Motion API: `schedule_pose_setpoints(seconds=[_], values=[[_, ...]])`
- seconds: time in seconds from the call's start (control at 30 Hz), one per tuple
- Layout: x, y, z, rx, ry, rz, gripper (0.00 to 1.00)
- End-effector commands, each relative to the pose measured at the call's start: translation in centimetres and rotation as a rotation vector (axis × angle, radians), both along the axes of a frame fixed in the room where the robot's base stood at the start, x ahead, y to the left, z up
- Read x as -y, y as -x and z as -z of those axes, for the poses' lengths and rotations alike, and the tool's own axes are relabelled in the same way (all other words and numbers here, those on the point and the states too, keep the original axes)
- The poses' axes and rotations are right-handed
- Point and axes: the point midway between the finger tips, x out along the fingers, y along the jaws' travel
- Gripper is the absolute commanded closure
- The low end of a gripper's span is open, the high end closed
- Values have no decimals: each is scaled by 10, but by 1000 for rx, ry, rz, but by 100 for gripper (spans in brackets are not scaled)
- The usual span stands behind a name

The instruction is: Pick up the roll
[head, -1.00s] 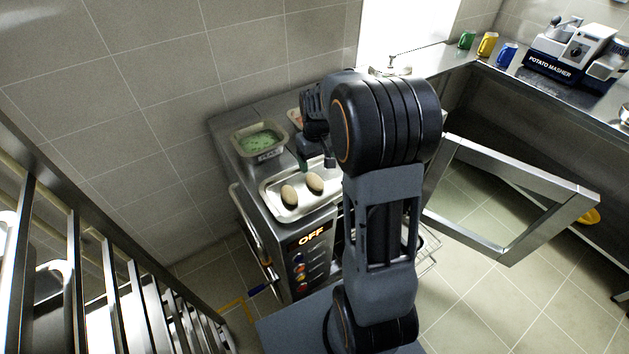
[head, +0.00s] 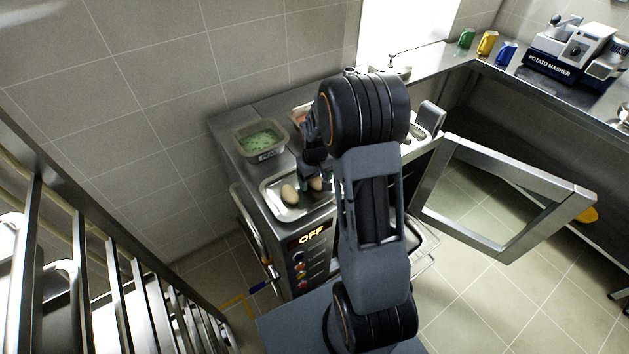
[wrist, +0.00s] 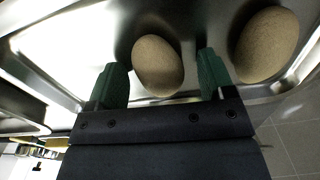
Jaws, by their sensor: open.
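Two tan oval rolls lie on a shallow metal tray (head: 282,210) on top of the oven. The left roll (head: 290,194) is clear of my gripper in the head view. The other roll (head: 316,184) is partly hidden by my gripper (head: 314,179), which points down over it. In the wrist view this roll (wrist: 157,66) shows between the two green fingertips of my open gripper (wrist: 160,60), with a gap on each side. The other roll (wrist: 267,45) lies outside the right finger. I cannot tell how far down the fingers reach beside the roll.
A metal pan with green contents (head: 261,141) stands behind the tray. An open oven door frame (head: 506,200) juts out at the right. A slatted rack (head: 120,290) stands at the left. Mugs and a potato masher machine (head: 574,50) are on the far counter.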

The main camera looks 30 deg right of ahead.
Motion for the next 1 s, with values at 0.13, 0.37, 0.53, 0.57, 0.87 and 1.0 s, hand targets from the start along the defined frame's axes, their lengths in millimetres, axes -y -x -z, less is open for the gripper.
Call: schedule_pose_setpoints(seconds=[0.13,0.37,0.53,0.57,0.87,1.0], values=[[0,0,0,0,0,0,29],[0,0,0,0,0,0,51],[0,0,0,0,0,0,68],[0,0,0,0,0,0,70],[0,0,-1,0,0,0,78],[0,0,-5,1,0,0,78]])
